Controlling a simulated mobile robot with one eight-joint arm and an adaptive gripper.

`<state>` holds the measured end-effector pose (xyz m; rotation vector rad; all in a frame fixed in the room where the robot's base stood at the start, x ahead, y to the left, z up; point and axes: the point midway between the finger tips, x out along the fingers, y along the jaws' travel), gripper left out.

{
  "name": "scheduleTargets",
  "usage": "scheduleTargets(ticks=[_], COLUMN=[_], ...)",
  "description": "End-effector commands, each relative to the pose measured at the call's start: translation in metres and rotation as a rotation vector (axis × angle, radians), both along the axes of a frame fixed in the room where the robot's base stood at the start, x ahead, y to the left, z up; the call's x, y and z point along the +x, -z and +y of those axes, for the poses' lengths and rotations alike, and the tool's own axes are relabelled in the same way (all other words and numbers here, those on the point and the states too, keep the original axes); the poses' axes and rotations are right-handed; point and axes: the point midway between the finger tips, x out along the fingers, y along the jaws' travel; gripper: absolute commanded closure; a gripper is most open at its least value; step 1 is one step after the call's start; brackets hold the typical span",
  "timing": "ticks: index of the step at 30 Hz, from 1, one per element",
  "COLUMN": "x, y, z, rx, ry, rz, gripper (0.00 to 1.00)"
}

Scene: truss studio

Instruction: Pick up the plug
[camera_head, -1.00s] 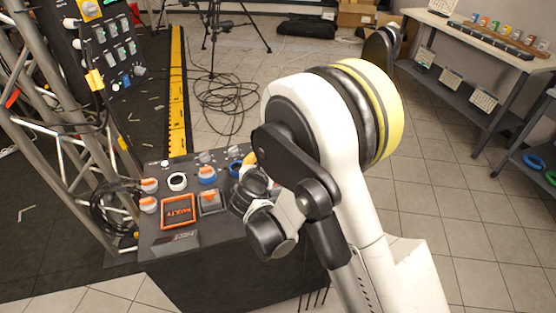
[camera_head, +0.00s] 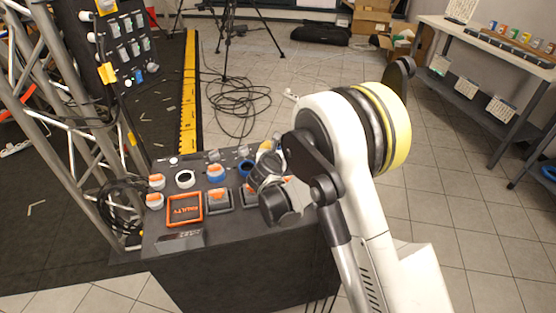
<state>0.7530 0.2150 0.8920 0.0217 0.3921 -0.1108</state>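The black equipment box (camera_head: 170,262) in front of me carries several round plug-like pieces on its top. Two white and orange ones (camera_head: 157,182) stand at the left, and a blue one with an orange top (camera_head: 216,173) stands near the middle. A blue ring (camera_head: 245,168) is partly beside my wrist. I cannot tell which piece is the plug. My arm's end reaches over the right part of the box top. My gripper (camera_head: 268,150) is mostly hidden behind my wrist, so its fingers and any contact are unclear.
A white ring (camera_head: 185,179) and an orange-framed panel (camera_head: 185,209) are also on the box top. A metal truss (camera_head: 75,150) with a control panel (camera_head: 125,45) stands at left. Black cables (camera_head: 238,105) lie on the floor behind. A workbench (camera_head: 490,60) is at right.

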Motion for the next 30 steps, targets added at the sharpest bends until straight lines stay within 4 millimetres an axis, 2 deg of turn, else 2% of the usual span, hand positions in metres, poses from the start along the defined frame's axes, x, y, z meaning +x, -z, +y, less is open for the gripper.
scheduleTargets(ticks=[1, 4, 5, 17, 20, 23, 30], x=[0.000, 0.000, 0.000, 0.000, 0.000, 0.000, 0.000], y=[0.000, 0.000, 0.000, 0.000, -0.006, -0.022, -0.074], z=[0.000, 0.000, 0.000, 0.000, 0.000, 0.000, 0.000], rx=[0.000, 0.000, 0.000, 0.000, 0.000, 0.000, 0.000], ry=[0.000, 0.000, 0.000, 0.000, 0.000, 0.000, 0.000], rz=[0.000, 0.000, 0.000, 0.000, 0.000, 0.000, 0.000], gripper=[0.67, 0.97, 1.00, 1.00, 1.00, 1.00, 1.00])
